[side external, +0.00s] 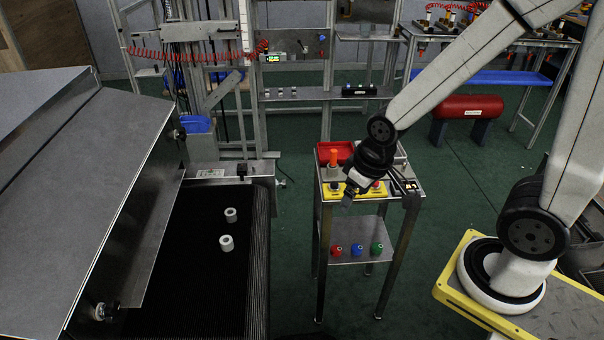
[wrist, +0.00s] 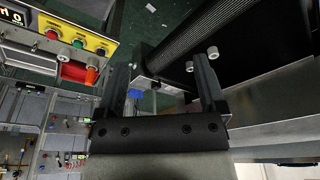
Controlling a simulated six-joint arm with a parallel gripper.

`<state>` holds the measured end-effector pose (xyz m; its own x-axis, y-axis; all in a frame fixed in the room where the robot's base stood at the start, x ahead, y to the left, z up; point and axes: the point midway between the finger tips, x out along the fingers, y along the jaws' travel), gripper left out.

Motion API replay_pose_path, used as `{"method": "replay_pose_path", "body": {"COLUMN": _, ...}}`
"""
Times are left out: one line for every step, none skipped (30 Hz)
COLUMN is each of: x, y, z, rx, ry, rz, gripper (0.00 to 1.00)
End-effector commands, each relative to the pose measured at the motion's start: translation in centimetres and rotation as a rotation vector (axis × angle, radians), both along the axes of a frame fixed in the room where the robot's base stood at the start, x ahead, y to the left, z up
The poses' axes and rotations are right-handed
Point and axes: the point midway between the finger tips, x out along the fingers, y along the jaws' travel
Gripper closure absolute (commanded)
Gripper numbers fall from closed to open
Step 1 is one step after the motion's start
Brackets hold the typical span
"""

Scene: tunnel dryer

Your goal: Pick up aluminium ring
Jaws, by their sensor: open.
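Two short pale grey rings lie on the black conveyor belt (side external: 205,285). One ring (side external: 231,214) is farther back and the other ring (side external: 226,243) is nearer in the side view. In the wrist view one ring (wrist: 212,52) shows just past the right finger's tip, and another (wrist: 189,66) shows beside that finger, partly between the fingers. My gripper (side external: 347,199) is open and empty, above the small metal stand to the right of the belt and well apart from both rings.
The stand (side external: 350,250) carries a red bin (side external: 336,152), a yellow button panel (side external: 341,190) and several coloured items below. The dryer's sloping metal housing (side external: 80,190) borders the belt on the left. Green floor separates stand and belt.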

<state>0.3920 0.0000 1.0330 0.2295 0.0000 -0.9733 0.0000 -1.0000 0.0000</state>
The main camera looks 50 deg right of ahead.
Motion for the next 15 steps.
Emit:
{"method": "replay_pose_path", "body": {"x": 0.0, "y": 0.0, "z": 0.0, "rx": 0.0, "ry": 0.0, "rz": 0.0, "gripper": 0.11}}
{"method": "replay_pose_path", "body": {"x": 0.0, "y": 0.0, "z": 0.0, "rx": 0.0, "ry": -0.001, "rz": 0.0, "gripper": 0.11}}
{"method": "replay_pose_path", "body": {"x": 0.1, "y": 0.0, "z": 0.0, "rx": -0.001, "ry": -0.002, "rz": 0.001, "gripper": 0.11}}
{"method": "replay_pose_path", "body": {"x": 0.2, "y": 0.0, "z": 0.0, "rx": -0.001, "ry": -0.003, "rz": 0.002, "gripper": 0.11}}
{"method": "replay_pose_path", "body": {"x": 0.4, "y": -0.1, "z": 0.0, "rx": -0.003, "ry": -0.006, "rz": 0.002, "gripper": 0.11}}
{"method": "replay_pose_path", "body": {"x": 0.6, "y": -0.1, "z": 0.0, "rx": -0.005, "ry": -0.01, "rz": 0.004, "gripper": 0.11}}
{"method": "replay_pose_path", "body": {"x": 0.9, "y": -0.1, "z": -0.1, "rx": -0.007, "ry": -0.014, "rz": 0.005, "gripper": 0.11}}
{"method": "replay_pose_path", "body": {"x": 1.2, "y": -0.2, "z": -0.1, "rx": -0.011, "ry": -0.018, "rz": 0.008, "gripper": 0.11}}
{"method": "replay_pose_path", "body": {"x": 1.7, "y": -0.2, "z": -0.2, "rx": -0.016, "ry": -0.025, "rz": 0.013, "gripper": 0.11}}
{"method": "replay_pose_path", "body": {"x": 2.2, "y": -0.3, "z": -0.3, "rx": -0.02, "ry": -0.034, "rz": 0.016, "gripper": 0.11}}
{"method": "replay_pose_path", "body": {"x": 2.7, "y": -0.4, "z": -0.4, "rx": -0.024, "ry": -0.042, "rz": 0.02, "gripper": 0.11}}
{"method": "replay_pose_path", "body": {"x": 3.6, "y": -0.5, "z": -0.5, "rx": -0.031, "ry": -0.055, "rz": 0.027, "gripper": 0.11}}
{"method": "replay_pose_path", "body": {"x": 4.2, "y": -0.5, "z": -0.6, "rx": -0.036, "ry": -0.066, "rz": 0.033, "gripper": 0.11}}
{"method": "replay_pose_path", "body": {"x": 5.0, "y": -0.6, "z": -0.7, "rx": -0.042, "ry": -0.077, "rz": 0.038, "gripper": 0.11}}
{"method": "replay_pose_path", "body": {"x": 6.0, "y": -0.7, "z": -0.9, "rx": -0.048, "ry": -0.095, "rz": 0.048, "gripper": 0.11}}
